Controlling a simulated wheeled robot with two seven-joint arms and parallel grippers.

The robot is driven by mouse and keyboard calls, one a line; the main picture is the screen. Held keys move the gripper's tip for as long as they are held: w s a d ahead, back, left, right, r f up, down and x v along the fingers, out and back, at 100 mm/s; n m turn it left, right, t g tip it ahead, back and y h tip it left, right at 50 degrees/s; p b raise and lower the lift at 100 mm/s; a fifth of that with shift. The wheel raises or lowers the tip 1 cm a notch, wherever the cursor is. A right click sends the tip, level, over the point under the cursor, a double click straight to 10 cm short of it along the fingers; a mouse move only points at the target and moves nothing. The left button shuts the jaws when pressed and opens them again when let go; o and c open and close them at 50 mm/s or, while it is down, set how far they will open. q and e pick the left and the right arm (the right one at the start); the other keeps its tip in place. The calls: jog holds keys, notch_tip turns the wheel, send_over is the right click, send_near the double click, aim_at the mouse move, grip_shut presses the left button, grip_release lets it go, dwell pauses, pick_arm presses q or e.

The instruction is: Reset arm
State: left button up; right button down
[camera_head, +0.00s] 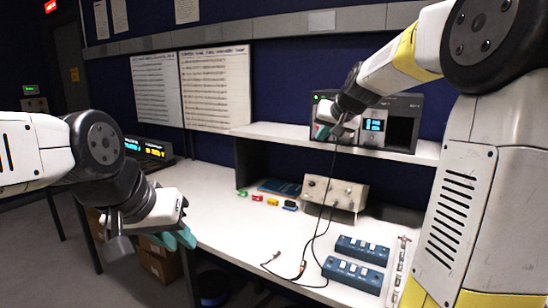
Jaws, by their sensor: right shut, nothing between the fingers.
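My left gripper (178,239) hangs over the front left edge of the workbench, with teal fingertips pointing down. Its finger gap is not clear from this angle. My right gripper (322,131) is shut and empty. It is raised in front of the grey instrument (403,123) on the shelf, near its left side. The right arm reaches in from the right and covers part of the view. A dark cable (325,215) hangs below the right gripper down to the bench top.
The white workbench (225,215) holds a beige box with knobs (334,192), two blue switch boxes (352,273), small coloured blocks (257,198) and a metal strip (398,262). A shelf (290,135) runs above.

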jog(key=s+a+f+g, duration=0.1)
jog(key=s+f, duration=0.2)
jog(key=s, duration=0.8)
jog(key=s+a+f+n+g, duration=0.1)
jog(key=s+f, duration=0.3)
jog(key=s, duration=0.7)
jog(key=s+a+f+n+g, duration=0.1)
jog(key=s+a+f+g, duration=0.1)
jog(key=s, duration=0.9)
jog(key=shift+s+a+f, duration=0.25)
jog(key=shift+a+f, duration=0.4)
jog(key=shift+f, duration=0.2)
